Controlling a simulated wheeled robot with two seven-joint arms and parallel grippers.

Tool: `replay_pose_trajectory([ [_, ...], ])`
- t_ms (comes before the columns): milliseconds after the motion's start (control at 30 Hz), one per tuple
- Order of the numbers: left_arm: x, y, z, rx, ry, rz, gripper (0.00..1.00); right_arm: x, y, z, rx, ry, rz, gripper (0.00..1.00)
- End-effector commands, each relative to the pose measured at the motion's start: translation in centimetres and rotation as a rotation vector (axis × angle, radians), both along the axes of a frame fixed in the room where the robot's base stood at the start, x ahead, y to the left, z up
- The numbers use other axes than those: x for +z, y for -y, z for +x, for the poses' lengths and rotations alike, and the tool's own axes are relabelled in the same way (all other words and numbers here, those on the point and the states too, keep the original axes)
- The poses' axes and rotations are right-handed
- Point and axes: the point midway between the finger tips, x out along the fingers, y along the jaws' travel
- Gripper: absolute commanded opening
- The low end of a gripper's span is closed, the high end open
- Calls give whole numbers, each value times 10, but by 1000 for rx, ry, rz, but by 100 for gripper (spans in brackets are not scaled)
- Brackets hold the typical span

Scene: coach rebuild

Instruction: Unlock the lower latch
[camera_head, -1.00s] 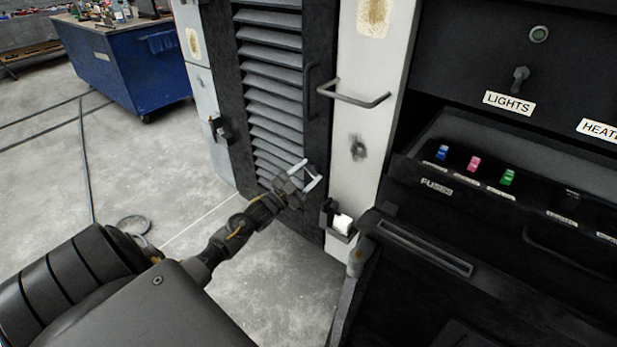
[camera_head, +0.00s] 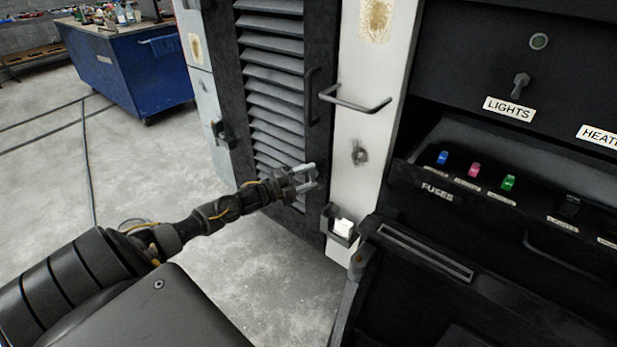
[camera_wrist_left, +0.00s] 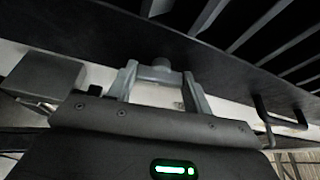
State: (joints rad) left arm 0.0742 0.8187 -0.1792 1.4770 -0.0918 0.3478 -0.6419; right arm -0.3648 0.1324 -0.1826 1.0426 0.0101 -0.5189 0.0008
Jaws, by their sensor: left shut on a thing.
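My left gripper (camera_head: 311,176) is at the lower right edge of the dark louvred door (camera_head: 272,105), its two grey fingers spread around something small. In the left wrist view, the fingers (camera_wrist_left: 160,92) stand on either side of a grey latch piece with a round boss, the lower latch (camera_wrist_left: 160,70), and are shut on it. In the head view the latch is mostly hidden by the fingers. Whether it is turned cannot be told. My right gripper is not in view.
A bar handle (camera_head: 355,101) sticks out from the white post (camera_head: 372,60), with a round grey fitting (camera_head: 359,153) below it. A black bracket with a white block (camera_head: 343,228) sits low on the post. A fuse panel (camera_head: 490,180) is at right. Floor is clear at left.

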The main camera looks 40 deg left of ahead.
Motion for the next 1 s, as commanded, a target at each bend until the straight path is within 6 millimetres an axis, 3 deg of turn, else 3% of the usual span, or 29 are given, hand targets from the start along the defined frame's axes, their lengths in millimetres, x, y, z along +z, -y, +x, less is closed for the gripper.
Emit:
replay_pose_trajectory([
  [500,0,1,0,-1,-5,153,27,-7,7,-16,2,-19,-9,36],
  [867,0,1,0,-1,-5,158,27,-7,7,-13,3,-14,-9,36],
  [900,0,1,0,-1,-5,158,51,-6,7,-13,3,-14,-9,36],
  [1000,0,1,0,-1,-4,156,64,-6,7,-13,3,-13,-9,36],
])
